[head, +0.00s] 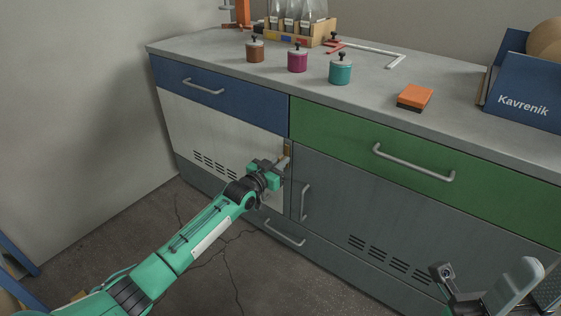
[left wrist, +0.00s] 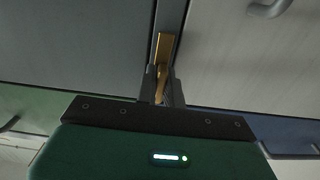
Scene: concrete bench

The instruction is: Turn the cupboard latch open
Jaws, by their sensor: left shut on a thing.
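The cupboard latch (head: 288,149) is a small brass piece at the seam between the pale left door (head: 215,135) and the dark grey right door (head: 365,200), just below the drawers. In the left wrist view, the brass latch (left wrist: 165,48) runs down between my fingers, slightly tilted. My left gripper (head: 283,163) reaches the latch from the front left. Its fingers (left wrist: 162,88) are shut on the latch's lower end as pictured and partly hide it. In the head view the grip itself is small and partly covered.
The bench top (head: 300,85) holds brown (head: 255,52), magenta (head: 297,62) and teal (head: 340,73) pots, an orange block (head: 414,95) and a blue box (head: 525,101). A vertical handle (head: 305,202) sits close to my left gripper.

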